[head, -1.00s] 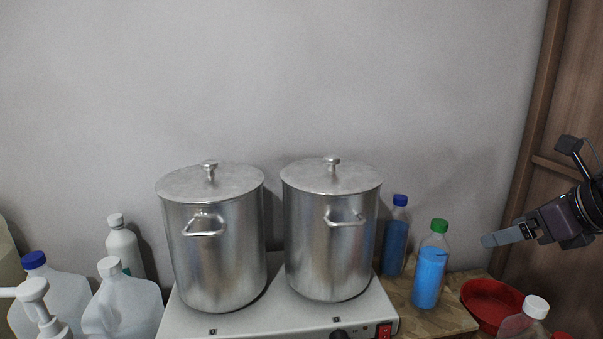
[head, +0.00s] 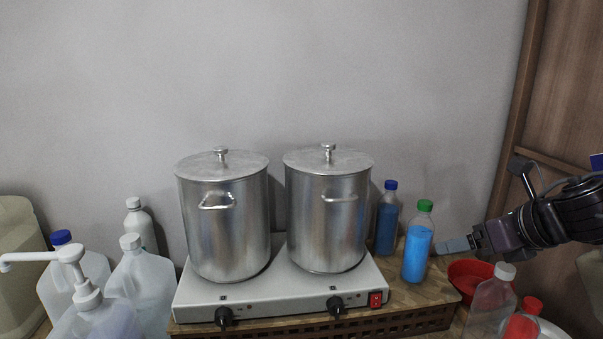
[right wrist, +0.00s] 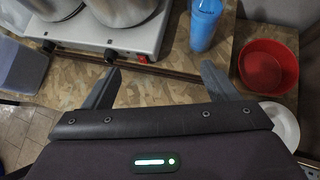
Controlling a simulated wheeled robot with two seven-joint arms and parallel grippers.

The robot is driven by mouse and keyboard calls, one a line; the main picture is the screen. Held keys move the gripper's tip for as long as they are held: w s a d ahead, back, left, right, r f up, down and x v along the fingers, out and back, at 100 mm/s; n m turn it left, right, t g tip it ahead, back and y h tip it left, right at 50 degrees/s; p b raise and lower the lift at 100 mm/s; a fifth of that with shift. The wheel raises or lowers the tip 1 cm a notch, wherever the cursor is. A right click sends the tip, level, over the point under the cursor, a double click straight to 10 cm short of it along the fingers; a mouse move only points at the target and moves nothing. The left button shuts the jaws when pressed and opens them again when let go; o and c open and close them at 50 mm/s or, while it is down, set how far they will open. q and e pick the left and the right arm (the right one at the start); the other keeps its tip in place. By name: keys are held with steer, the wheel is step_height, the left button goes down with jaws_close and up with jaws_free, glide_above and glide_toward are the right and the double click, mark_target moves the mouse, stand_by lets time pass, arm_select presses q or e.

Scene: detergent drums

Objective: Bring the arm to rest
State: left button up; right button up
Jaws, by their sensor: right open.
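My right gripper (head: 457,245) comes in from the right in the head view, close to the bottle of blue liquid with a green cap (head: 417,243). In the right wrist view its two fingers (right wrist: 160,88) are spread wide apart with nothing between them. The fingers point toward the hot plate and the bottle, and no object touches them there. My left gripper is in neither view.
Two lidded steel pots (head: 224,215) (head: 328,212) stand on a white hot plate (head: 270,298). A blue-capped bottle (head: 387,218) stands behind. A red bowl (right wrist: 268,67) is right of the green-capped bottle. Several jugs and a pump bottle (head: 85,290) are at left.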

steer(key=a+f+m+t+y, duration=0.2)
steer(key=a+f+m, duration=0.75)
steer(key=a, duration=0.65)
steer(key=s+a+f+m+h, duration=0.2)
steer(key=s+f+m, duration=0.2)
steer(key=f+m, duration=0.45)
steer(key=s+d+f+m+g+h, duration=0.2)
steer(key=s+d+f+m+g, duration=0.2)
steer(key=s+f+m, duration=0.45)
steer(key=s+d+f+m+g+h, duration=0.3)
steer(key=s+d+f+m, duration=0.25)
steer(key=s+m, duration=0.65)
step_height(320, 180, down, 34)
steer(key=s+g+b, duration=0.1)
steer(key=g+b, duration=0.1)
steer(key=b, duration=0.3)
arm_select(q)
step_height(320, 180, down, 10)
steer(key=b, duration=0.5)
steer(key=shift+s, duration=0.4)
arm_select(e)
steer(key=s+d+f, duration=0.2)
steer(key=s+f, duration=1.8)
steer(key=f, duration=0.4)
steer(key=shift+d+g, duration=0.35)
steer(key=shift+g, duration=0.05)
